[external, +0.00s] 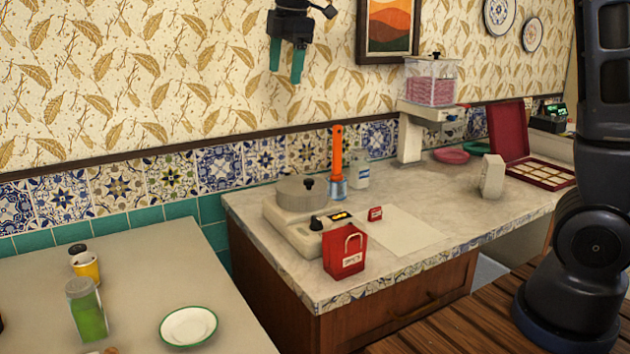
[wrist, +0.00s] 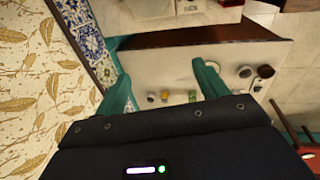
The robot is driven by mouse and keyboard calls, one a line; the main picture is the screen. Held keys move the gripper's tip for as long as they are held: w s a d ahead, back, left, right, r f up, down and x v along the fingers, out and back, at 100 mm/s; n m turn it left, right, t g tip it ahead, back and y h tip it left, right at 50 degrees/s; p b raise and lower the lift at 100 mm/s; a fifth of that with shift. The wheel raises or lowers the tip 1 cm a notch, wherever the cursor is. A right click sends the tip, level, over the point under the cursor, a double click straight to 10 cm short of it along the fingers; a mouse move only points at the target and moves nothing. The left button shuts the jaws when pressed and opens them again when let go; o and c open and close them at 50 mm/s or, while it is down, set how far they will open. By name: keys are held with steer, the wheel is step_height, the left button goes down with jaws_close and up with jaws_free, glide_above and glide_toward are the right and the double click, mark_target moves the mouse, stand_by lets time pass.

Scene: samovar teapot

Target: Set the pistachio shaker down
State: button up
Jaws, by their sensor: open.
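The likely pistachio shaker (external: 87,312), a clear jar with green contents and a grey lid, stands upright on the pale left counter (external: 150,270). A small green shape in the wrist view (wrist: 192,96) looks like the same jar. My gripper (external: 286,64) is high up in front of the wallpaper, well above the counters and far from the jar. Its two teal fingers are apart with nothing between them; they also show in the wrist view (wrist: 163,82).
A yellow jar with a dark lid (external: 86,264) stands behind the green jar, and a white green-rimmed dish (external: 188,326) lies to its right. The right counter holds a scale (external: 305,229), a red bag (external: 345,252) and an orange-handled tool (external: 337,155). Bare counter lies between jar and dish.

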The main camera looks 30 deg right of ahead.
steer(key=s+d+r+m, duration=0.1)
steer(key=s+d+m, duration=0.2)
steer(key=d, duration=0.4)
steer(key=s+d+r+m, duration=0.1)
steer(key=s+d+m, duration=0.25)
steer(key=d, duration=0.35)
steer(key=s+d+f+m, duration=0.2)
steer(key=s+d+m, duration=0.2)
steer(key=s+d, duration=0.2)
steer(key=s+d+f+m+t, duration=0.1)
steer(key=s+d+f+m, duration=0.2)
steer(key=s+d, duration=0.3)
steer(key=s+d+f+m+t, duration=0.1)
steer(key=s+d+f+m, duration=0.2)
steer(key=s, duration=0.7)
steer(key=d+m, duration=0.2)
steer(key=d, duration=0.1)
steer(key=shift+s+d+h, duration=0.2)
steer(key=shift+s+h, duration=0.05)
steer(key=shift+h, duration=0.05)
